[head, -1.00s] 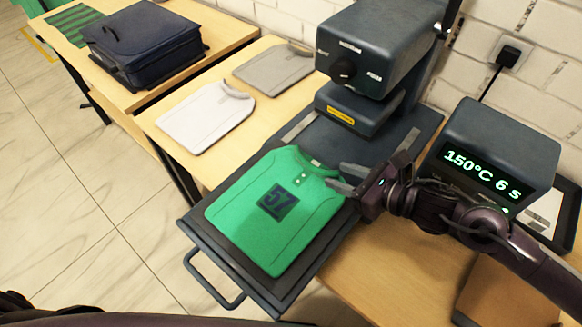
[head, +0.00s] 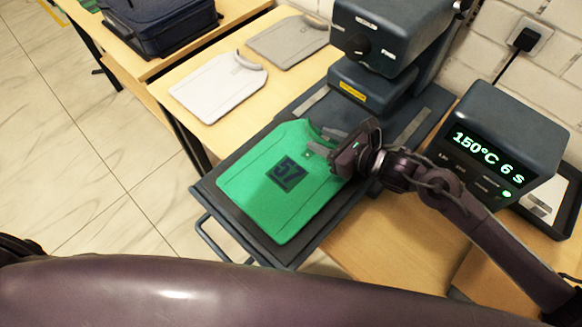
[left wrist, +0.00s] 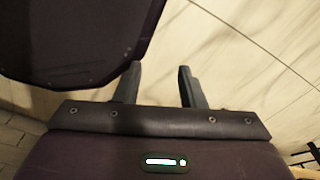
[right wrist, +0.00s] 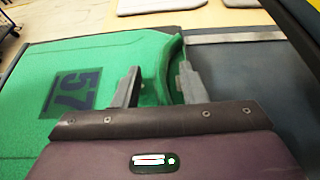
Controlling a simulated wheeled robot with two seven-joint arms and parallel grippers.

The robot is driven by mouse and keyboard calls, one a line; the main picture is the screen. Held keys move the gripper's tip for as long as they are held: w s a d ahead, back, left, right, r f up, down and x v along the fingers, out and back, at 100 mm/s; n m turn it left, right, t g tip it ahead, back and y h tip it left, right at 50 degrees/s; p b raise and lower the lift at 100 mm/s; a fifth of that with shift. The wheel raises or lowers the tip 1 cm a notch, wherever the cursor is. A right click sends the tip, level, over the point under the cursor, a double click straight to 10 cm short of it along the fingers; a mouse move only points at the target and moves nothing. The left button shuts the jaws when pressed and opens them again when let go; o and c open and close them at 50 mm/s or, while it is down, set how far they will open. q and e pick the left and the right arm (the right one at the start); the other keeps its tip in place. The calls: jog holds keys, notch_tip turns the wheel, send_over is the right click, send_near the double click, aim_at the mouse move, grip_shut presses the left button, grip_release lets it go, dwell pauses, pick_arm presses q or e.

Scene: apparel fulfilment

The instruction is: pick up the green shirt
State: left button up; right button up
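The green shirt (head: 262,200), with a dark "57" patch, lies flat on the dark pull-out tray (head: 215,232) of the heat press. My right gripper (head: 322,142) is at the collar end of the shirt. In the right wrist view, its fingers (right wrist: 158,80) are open, one on each side of the raised green collar edge (right wrist: 174,60); whether they touch it I cannot tell. The "57" patch shows to their left. My left gripper (left wrist: 158,75) is open and empty above the floor in the left wrist view, away from the shirt.
The heat press (head: 385,40) stands behind the tray. A control box (head: 500,140) reading 150°C 6 s is at right. A white shirt (head: 215,88) and a grey shirt (head: 288,40) lie on the table at left. A navy bag (head: 155,22) is beyond.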

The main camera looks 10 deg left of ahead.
grip_shut()
jog(key=shift+r, duration=0.1)
dwell(0.4)
